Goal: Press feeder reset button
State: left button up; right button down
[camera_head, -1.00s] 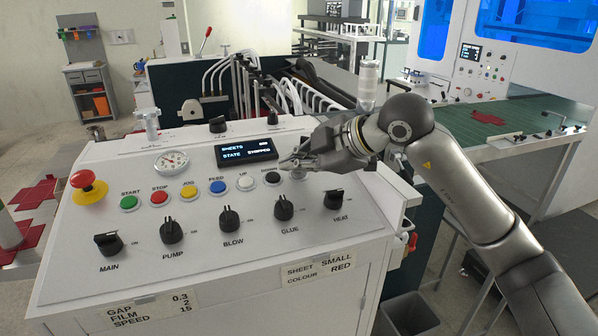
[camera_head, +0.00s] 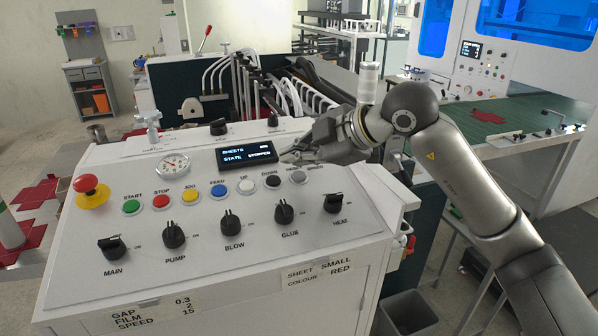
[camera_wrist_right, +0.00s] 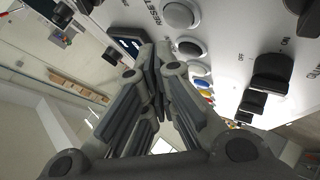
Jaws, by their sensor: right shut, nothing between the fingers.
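The white control panel (camera_head: 120,190) has a row of round buttons with a grey one (camera_head: 298,176) at its right end. In the right wrist view this grey button (camera_wrist_right: 180,14) sits at the top, beside a label reading RESET. My right gripper (camera_head: 284,159) is shut and empty, its tips near the right end of the display (camera_head: 247,155), behind the grey button and apart from it in the picture. The shut fingers show in the right wrist view (camera_wrist_right: 156,80). The display reads SHEETS and STATE STOPPED. My left gripper is not in view.
A black button (camera_head: 271,180) is left of the grey one. Black rotary knobs (camera_head: 284,211) line the panel's front. A red emergency stop (camera_head: 88,190) is at the left. Small knobs (camera_head: 272,118) stand behind the display. A green-topped table (camera_head: 500,130) is at the right.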

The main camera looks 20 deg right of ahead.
jog(key=r+p, duration=0.1)
jog(key=r, duration=0.1)
jog(key=s+r+p, duration=0.1)
jog(key=shift+r, duration=0.4)
dwell(0.4)
